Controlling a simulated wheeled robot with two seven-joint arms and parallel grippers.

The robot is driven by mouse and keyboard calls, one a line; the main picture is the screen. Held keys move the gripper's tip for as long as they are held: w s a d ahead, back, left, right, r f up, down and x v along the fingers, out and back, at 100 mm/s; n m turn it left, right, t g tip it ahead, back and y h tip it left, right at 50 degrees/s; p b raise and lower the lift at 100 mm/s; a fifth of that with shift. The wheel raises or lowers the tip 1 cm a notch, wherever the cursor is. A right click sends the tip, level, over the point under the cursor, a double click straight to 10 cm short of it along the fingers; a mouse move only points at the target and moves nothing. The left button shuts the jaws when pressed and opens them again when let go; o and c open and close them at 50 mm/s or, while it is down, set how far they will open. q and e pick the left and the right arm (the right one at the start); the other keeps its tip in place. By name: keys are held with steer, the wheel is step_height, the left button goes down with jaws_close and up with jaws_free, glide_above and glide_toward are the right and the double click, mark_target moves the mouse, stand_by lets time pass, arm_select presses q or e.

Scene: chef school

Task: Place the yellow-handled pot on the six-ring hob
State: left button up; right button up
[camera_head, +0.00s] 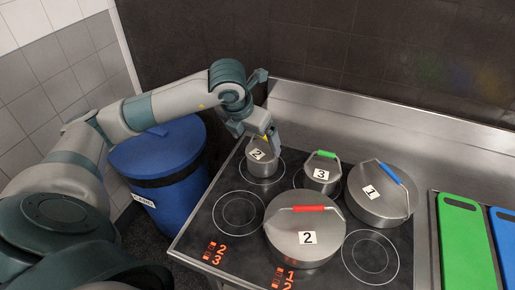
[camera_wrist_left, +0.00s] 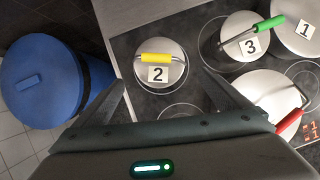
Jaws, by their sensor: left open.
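The yellow-handled pot (camera_head: 262,163) is a steel pot with a lid and a "2" label. It sits on the back-left ring of the black six-ring hob (camera_head: 200,247). Its yellow handle (camera_wrist_left: 155,58) shows clearly in the left wrist view, and the arm partly covers it in the head view. My left gripper (camera_head: 257,136) is open over this pot. In the left wrist view its fingers reach toward either side of the pot, with gaps, and hold nothing. My right gripper is not in view.
A green-handled pot (camera_head: 321,174), a blue-handled pot (camera_head: 377,204) and a large red-handled pot (camera_head: 304,243) also stand on the hob. The front-left ring (camera_head: 238,213) is empty, as is one at front right. A blue bin (camera_head: 165,160) stands left; green and blue boards lie right.

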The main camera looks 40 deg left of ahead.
arm_select(q)
steer(key=shift+s+r, duration=0.2)
steer(key=shift+r, duration=0.25)
